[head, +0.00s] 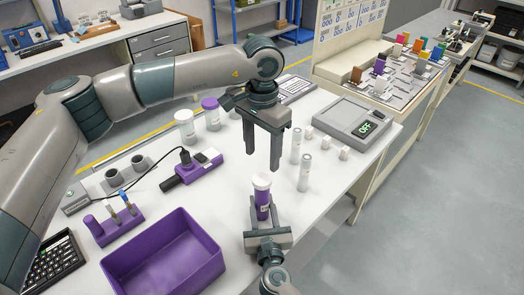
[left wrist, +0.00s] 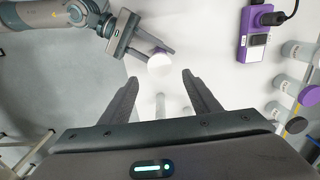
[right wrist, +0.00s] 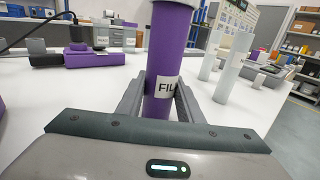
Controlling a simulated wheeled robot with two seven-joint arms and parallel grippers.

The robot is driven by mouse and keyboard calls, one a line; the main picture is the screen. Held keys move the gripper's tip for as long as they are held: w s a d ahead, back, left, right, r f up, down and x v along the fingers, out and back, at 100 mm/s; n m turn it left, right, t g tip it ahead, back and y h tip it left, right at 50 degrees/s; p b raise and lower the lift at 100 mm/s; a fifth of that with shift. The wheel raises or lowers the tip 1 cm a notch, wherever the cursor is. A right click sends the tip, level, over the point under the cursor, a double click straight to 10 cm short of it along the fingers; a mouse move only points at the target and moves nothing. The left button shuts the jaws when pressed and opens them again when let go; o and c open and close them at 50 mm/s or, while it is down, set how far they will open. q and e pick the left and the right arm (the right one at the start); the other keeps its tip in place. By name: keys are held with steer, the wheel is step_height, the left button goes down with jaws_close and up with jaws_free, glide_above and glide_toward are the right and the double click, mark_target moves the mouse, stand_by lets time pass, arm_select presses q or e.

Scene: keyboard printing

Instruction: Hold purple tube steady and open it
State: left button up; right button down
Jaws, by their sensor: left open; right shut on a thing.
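The purple tube (head: 263,208) stands upright with a white cap (head: 261,181) on top. My right gripper (head: 264,222) is shut on the tube's body, below the cap. In the right wrist view the purple tube (right wrist: 168,50) sits between the fingers, with a white label partly reading "FIL". My left gripper (head: 262,160) is open and empty, fingers pointing down, close to the cap. In the left wrist view the white cap (left wrist: 159,63) lies just beyond the open fingertips, roughly centred between them, and my right gripper (left wrist: 150,47) reaches the tube from the upper left.
Two pale tubes (head: 305,172) and small white blocks stand to the right, near a grey scale (head: 352,118) reading "OFF". A purple bin (head: 205,240), a purple rack (head: 112,228) and a purple power strip (head: 192,170) lie to the left. White jars (head: 185,125) stand farther back.

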mark_target(262, 178)
stand_by(0.4)
arm_select(q)
steer(key=shift+f, duration=4)
